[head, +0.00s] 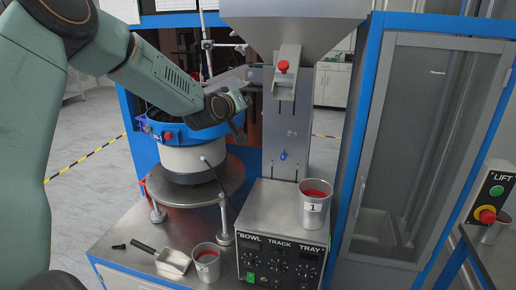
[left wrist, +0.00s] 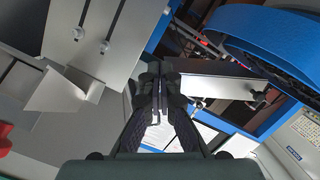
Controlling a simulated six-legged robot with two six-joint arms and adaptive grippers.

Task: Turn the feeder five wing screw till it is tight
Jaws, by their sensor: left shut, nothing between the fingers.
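My left gripper (head: 238,122) is at the right rim of the blue bowl feeder (head: 205,131) in the head view, in front of the steel column. In the left wrist view its two dark fingers (left wrist: 157,88) are together with nothing held. A small dark winged screw (left wrist: 261,98) shows to the right of the fingers, below the blue bowl rim (left wrist: 270,35) and apart from the fingers. I cannot tell whether this is the feeder five wing screw, or whether it is tight. In the head view the gripper and arm hide that part of the bowl. My right gripper is not in view.
A steel hopper (head: 300,22) with a red knob (head: 283,66) stands above the column (head: 283,120). A control box (head: 276,243) carries a cup marked 1 (head: 313,208). A cabinet (head: 425,140) stands right.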

